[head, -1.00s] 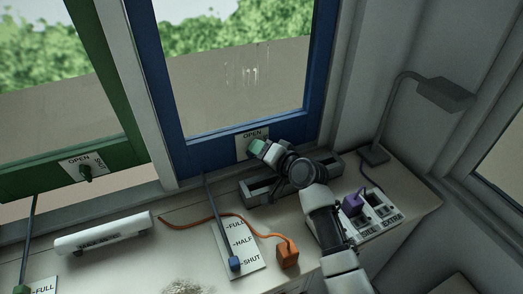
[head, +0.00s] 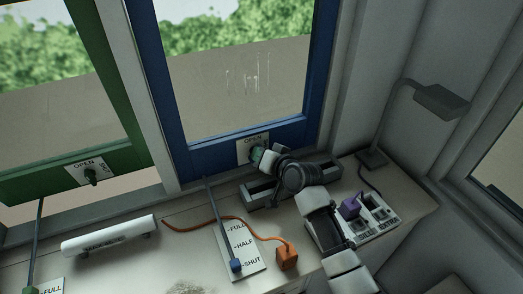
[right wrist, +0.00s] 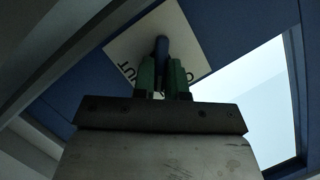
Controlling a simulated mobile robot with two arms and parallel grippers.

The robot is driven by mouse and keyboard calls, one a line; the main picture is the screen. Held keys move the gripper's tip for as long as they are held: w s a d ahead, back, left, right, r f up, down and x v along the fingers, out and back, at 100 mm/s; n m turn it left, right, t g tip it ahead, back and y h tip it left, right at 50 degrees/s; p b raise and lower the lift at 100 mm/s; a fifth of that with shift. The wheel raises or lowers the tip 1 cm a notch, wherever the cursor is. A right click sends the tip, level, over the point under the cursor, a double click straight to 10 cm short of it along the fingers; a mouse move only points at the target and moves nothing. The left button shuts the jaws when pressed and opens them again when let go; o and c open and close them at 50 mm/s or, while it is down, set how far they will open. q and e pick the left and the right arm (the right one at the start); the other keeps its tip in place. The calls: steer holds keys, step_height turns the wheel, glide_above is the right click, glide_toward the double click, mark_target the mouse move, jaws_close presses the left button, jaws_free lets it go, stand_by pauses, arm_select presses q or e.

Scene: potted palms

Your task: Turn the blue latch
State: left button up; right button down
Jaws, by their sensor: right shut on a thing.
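The blue latch (right wrist: 161,47) sits on a white plate (right wrist: 133,46) on the blue window frame (head: 205,160). In the right wrist view it stands between the green fingers of my right gripper (right wrist: 161,78), which is shut on it. Parts of the plate's lettering show on either side of the fingers. In the head view my right gripper (head: 259,155) is at the plate, with "OPEN" readable above it, and it hides the latch. My left gripper is not in view.
A green window with its own dark latch (head: 91,177) is at left. The counter holds a white roller-like bar (head: 110,236), an orange plug (head: 287,257) with a cord, a purple plug (head: 349,208) on a socket strip, and a grey lamp (head: 440,100).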

steer(key=shift+s+a+r+n+t+h+p, duration=0.1)
steer(key=shift+a+n+t+h+p, duration=0.1)
steer(key=shift+n+h+p, duration=0.9)
steer(key=shift+s+a+r+n+t+h+p, duration=0.1)
steer(key=shift+a+n+t+h+p, duration=0.1)
steer(key=shift+n+h+p, duration=0.85)
steer(key=shift+d+f+n+y+p, duration=0.1)
steer(key=shift+n+y+p, duration=0.2)
steer(key=shift+n, duration=0.15)
steer(key=c, duration=1.2)
jaws_free()
steer(key=shift+o, duration=0.2)
steer(key=b+v, duration=0.2)
steer(key=v, duration=0.8)
steer(key=shift+s, duration=0.35)
steer(key=shift+d, duration=0.1)
